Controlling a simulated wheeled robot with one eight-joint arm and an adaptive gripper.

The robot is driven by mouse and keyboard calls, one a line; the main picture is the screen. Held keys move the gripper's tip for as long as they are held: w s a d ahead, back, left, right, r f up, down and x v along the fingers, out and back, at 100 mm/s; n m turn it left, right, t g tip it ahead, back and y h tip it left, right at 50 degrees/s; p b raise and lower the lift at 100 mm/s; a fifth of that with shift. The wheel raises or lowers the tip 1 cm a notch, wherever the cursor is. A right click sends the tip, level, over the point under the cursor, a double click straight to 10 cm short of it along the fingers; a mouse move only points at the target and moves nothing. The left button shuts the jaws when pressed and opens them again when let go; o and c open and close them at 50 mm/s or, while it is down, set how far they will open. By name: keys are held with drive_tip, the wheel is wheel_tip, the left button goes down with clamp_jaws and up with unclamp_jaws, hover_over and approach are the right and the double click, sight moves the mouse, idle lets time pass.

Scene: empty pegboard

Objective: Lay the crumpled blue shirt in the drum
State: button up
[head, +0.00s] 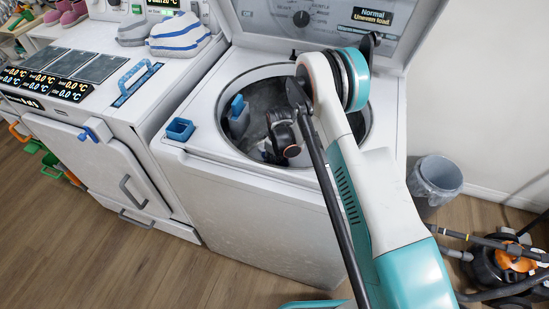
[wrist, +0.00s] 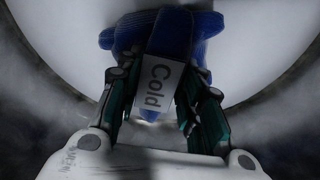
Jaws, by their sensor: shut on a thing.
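The crumpled blue shirt (wrist: 180,35) shows in the wrist view as a dark blue ribbed bundle with a white tag reading "Cold". My gripper (wrist: 158,82) is shut on it, one finger on each side. In the head view my arm reaches down through the round opening of the drum (head: 262,85) in the white top-loading washer.
The washer lid (head: 385,25) stands open behind my arm. A blue part (head: 238,106) shows inside the drum's left side, and a small blue box (head: 180,130) sits on the washer's left edge. Striped cloth (head: 180,35) lies on the left machine. A grey bin (head: 437,175) stands right.

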drive_tip(key=o, duration=1.2)
drive_tip(key=r+p, duration=0.1)
drive_tip(key=r, duration=0.3)
drive_tip(key=r+p, duration=0.1)
drive_tip(key=r, duration=0.3)
drive_tip(key=s+r+p, duration=0.1)
drive_tip(key=r+p, duration=0.1)
drive_tip(key=r, duration=0.3)
drive_tip(key=shift+d+r, duration=0.1)
drive_tip(key=shift+d, duration=0.25)
